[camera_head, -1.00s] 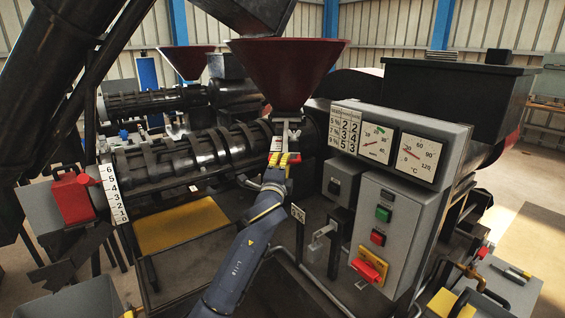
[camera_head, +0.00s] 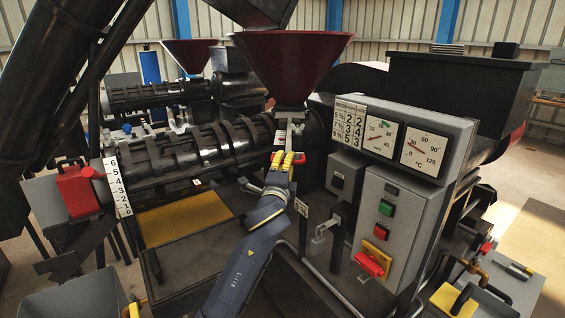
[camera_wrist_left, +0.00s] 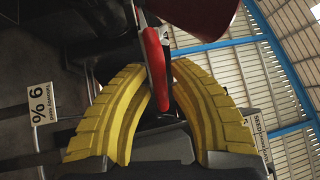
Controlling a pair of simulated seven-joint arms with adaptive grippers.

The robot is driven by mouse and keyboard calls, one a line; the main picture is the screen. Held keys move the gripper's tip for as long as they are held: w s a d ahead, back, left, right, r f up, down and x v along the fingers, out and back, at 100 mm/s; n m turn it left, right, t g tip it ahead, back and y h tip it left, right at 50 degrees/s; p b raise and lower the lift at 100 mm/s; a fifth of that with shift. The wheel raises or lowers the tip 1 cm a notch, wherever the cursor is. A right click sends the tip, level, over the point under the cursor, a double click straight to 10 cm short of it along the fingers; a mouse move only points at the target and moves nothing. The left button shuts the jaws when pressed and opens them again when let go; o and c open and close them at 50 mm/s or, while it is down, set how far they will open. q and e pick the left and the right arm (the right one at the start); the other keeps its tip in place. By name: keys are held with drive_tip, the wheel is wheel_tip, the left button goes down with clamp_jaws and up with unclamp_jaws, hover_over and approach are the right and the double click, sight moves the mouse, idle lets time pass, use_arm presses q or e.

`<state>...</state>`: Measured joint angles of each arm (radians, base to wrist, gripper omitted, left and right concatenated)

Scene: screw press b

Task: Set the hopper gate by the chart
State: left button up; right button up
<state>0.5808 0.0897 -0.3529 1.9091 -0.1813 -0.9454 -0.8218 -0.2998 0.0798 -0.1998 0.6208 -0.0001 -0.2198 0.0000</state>
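The dark red hopper (camera_head: 290,65) stands over the black barrel of the press. Below its neck is the gate's red handle (camera_head: 301,160), which also shows in the wrist view (camera_wrist_left: 155,55). My left gripper (camera_head: 289,158) is at this handle; its two yellow fingers (camera_wrist_left: 160,85) close in on the red handle from both sides. The chart (camera_head: 348,125) with percent rows and columns of numbers is on the grey panel; its small digits are hard to read. My right gripper is out of view.
Two dials (camera_head: 380,137), a green button (camera_head: 386,208) and a red switch (camera_head: 370,262) are on the panel right of my arm. A second press stands behind.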

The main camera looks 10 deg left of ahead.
use_arm(q)
drive_tip(key=o, duration=0.3)
drive_tip(key=shift+o, duration=0.2)
drive_tip(key=s+f, duration=0.2)
drive_tip(key=s, duration=0.9)
drive_tip(key=shift+s, duration=0.4)
drive_tip(key=shift+d, duration=0.1)
